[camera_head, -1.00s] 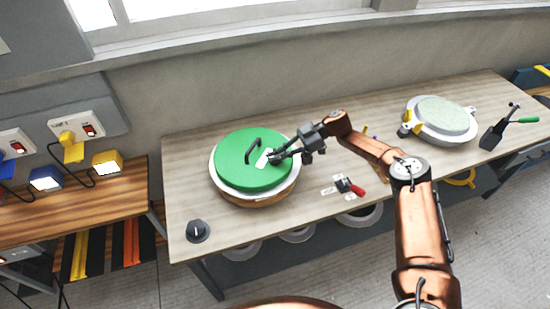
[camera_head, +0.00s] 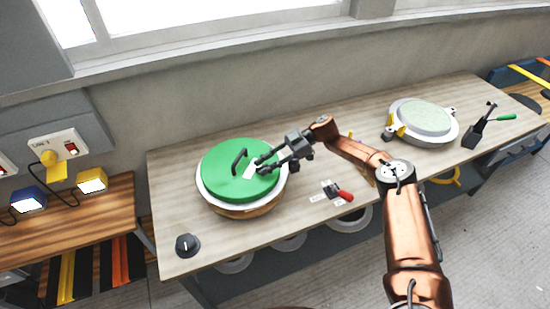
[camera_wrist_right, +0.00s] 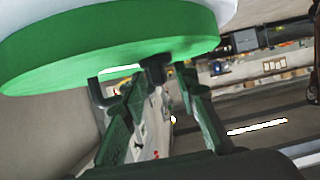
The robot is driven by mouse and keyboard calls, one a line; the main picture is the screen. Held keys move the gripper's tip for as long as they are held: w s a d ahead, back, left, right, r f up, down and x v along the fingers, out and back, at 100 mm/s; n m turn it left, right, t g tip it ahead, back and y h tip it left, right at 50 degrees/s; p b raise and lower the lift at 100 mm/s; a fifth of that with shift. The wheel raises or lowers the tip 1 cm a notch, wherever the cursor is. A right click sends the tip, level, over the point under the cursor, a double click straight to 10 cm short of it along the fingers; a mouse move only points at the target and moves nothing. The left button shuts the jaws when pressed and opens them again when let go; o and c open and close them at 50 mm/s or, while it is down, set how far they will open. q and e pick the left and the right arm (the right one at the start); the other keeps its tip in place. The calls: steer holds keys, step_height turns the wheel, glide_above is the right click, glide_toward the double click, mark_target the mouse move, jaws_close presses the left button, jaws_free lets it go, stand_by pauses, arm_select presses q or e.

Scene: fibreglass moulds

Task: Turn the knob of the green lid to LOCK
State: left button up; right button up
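The green lid (camera_head: 222,187) lies on a round white-rimmed mould at the left of the bench. It has a dark bar handle (camera_head: 238,160) and a white label (camera_head: 250,170). My right gripper (camera_head: 262,166) is at the lid's right part, beside the label, its fingers apart. In the right wrist view the lid (camera_wrist_right: 60,50) fills the top, and a small dark knob (camera_wrist_right: 154,68) shows near the fingertips of my right gripper (camera_wrist_right: 163,82). I cannot tell whether the fingers touch it. The knob's setting is hidden. My left gripper is out of view.
On the bench (camera_head: 330,150) are a black dial (camera_head: 187,245) at front left, a red-handled switch (camera_head: 338,192), a pale round mould (camera_head: 424,118) with clamps, and a green-handled tool (camera_head: 490,125) at right. The bench front between dial and switch is clear.

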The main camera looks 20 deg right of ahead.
steer(key=v, duration=1.1)
steer(key=shift+f, duration=0.1)
